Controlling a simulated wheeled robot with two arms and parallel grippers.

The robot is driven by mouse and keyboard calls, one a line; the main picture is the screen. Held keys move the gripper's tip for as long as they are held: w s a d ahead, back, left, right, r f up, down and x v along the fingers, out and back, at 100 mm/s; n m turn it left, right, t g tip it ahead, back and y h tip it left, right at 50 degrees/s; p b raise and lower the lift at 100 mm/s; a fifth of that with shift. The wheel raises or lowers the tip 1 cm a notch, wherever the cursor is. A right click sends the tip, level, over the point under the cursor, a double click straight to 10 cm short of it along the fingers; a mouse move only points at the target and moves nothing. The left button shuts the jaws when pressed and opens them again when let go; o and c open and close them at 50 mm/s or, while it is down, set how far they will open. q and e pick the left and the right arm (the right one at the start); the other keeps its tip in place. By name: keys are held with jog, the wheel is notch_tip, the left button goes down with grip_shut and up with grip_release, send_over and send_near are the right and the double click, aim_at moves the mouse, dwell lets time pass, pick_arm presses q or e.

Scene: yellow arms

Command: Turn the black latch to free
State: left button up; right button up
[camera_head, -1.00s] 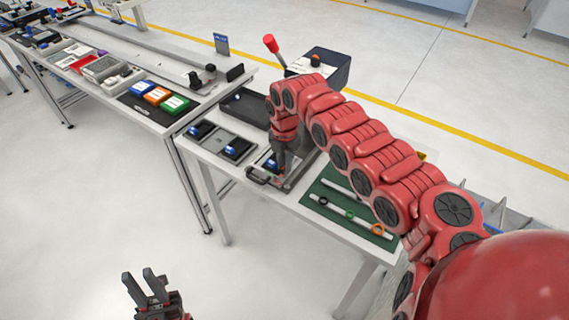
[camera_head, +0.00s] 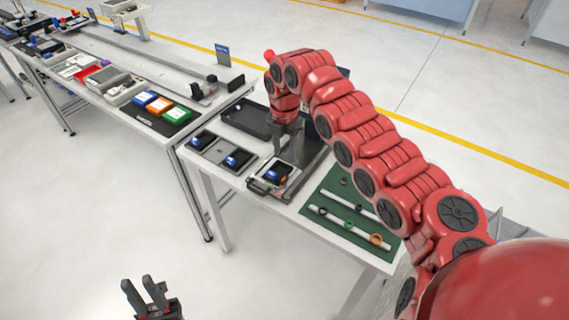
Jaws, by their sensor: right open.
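A grey fixture (camera_head: 288,193) stands on the near table, with a black and blue part (camera_head: 276,173) seated in it. A small black latch-like handle (camera_head: 258,187) is at the fixture's front left corner; its exact turn is too small to tell. My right gripper (camera_head: 287,155) points down just behind and above the black and blue part. It is open, and its fingertips are hard to make out. My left gripper (camera_head: 150,291) is open and empty, low at the bottom edge, over the floor and away from the table.
A green mat (camera_head: 335,225) with white rods and coloured rings lies right of the fixture. A grey tray (camera_head: 218,152) with dark parts is to its left, and a black tray (camera_head: 248,112) is behind. A second table (camera_head: 110,105) holds blue, orange and green boxes. My red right arm hides the back right.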

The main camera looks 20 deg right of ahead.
notch_tip(320, 180, up, 7)
jog(key=p, duration=0.1)
dwell(0.6)
